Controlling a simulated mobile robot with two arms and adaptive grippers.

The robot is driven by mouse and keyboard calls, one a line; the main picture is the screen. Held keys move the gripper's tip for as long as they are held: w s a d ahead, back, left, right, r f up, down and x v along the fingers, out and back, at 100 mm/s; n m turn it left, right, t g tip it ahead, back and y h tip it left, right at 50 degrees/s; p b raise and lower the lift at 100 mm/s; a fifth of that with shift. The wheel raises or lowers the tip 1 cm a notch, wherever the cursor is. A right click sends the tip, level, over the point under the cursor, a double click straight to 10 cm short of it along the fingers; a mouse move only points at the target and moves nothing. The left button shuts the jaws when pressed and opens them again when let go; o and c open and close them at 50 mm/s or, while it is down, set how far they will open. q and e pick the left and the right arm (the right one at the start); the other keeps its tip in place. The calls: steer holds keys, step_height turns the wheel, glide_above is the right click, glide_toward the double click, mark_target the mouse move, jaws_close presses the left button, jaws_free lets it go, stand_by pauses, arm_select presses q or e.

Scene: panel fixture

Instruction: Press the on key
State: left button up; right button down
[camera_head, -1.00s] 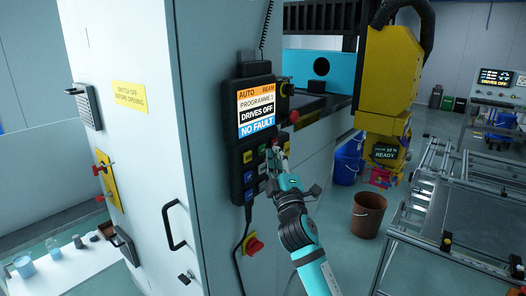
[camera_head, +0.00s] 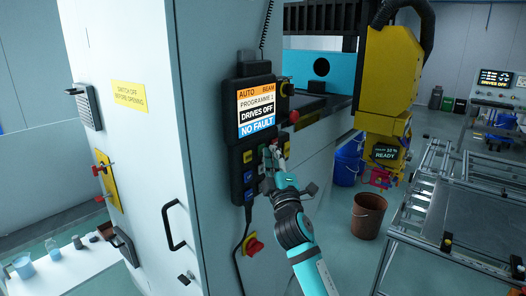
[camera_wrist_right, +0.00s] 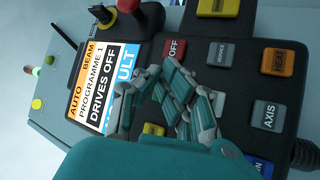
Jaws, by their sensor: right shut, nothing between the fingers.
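The dark control panel (camera_head: 232,120) hangs on the white cabinet. Its screen (camera_head: 256,113) reads AUTO, BEAM, PROGRAMME 1, DRIVES OFF, NO FAULT. My right gripper (camera_head: 275,151) is shut and empty at the keys below the screen. In the right wrist view the shut fingers (camera_wrist_right: 165,92) lie over the keypad, next to the red OFF key (camera_wrist_right: 174,48). They hide the area beside that key. No full ON label is legible. Green shows around the fingers, but I cannot tell key from finger there, nor whether they touch. My left gripper is not in view.
Other keys sit close by, including SOURCE (camera_wrist_right: 220,53), AXIS (camera_wrist_right: 269,115) and an orange key (camera_wrist_right: 277,62). A red mushroom button (camera_head: 293,116) sticks out at the panel's right. A red-and-yellow switch (camera_head: 253,244) is below. A yellow machine head (camera_head: 388,75) hangs to the right.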

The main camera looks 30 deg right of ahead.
steer(key=shift+w, duration=0.15)
stand_by(0.5)
steer(key=shift+s+d+p, duration=0.25)
steer(key=shift+s+p, duration=0.05)
steer(key=shift+s, duration=0.5)
steer(key=s, duration=0.1)
steer(key=s+d+p, duration=0.1)
steer(key=s, duration=0.1)
steer(key=s+d, duration=0.1)
steer(key=shift+s, duration=0.3)
stand_by(0.5)
